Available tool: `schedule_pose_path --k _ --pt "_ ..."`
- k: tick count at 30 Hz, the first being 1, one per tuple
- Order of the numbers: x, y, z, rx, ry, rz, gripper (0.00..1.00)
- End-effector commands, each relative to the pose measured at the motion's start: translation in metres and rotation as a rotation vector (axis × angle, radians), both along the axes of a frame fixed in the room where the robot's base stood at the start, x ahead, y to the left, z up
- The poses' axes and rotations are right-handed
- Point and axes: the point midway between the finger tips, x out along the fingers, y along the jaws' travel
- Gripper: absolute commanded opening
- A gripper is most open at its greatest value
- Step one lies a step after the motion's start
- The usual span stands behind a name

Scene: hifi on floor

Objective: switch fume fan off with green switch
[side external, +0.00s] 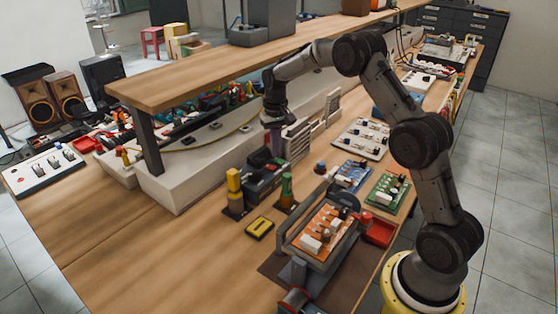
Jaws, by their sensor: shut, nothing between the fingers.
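My gripper (276,150) points down over the bench, in front of the long white housing under the shelf. Its fingertips are small and dark here; they look shut and empty. They are just above or behind a dark box-shaped device (265,180); I cannot tell whether they touch it. A green upright item (287,188) stands right of the dark device. I cannot make out which thing is the green switch, or identify the fume fan.
A wooden shelf (210,75) runs above the bench behind my gripper. The front-left bench top (130,240) is clear.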

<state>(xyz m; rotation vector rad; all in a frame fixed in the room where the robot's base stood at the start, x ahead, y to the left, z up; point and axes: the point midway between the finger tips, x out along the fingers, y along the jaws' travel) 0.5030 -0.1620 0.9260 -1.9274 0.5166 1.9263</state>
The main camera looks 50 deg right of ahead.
Motion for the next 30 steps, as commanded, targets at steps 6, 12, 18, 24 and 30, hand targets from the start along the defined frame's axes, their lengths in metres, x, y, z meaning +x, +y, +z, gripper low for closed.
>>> schedule_pose_path --k 6,12,18,24,30 --pt "0.000 0.000 -0.004 0.001 0.001 0.000 0.00" --pt "0.000 0.000 -0.006 0.001 0.002 0.000 0.00" --pt "0.000 0.000 -0.009 0.001 0.001 0.000 0.00" --pt "0.000 0.000 -0.012 0.001 0.001 0.000 0.00" --pt "0.000 0.000 -0.015 0.001 0.002 0.000 0.00"
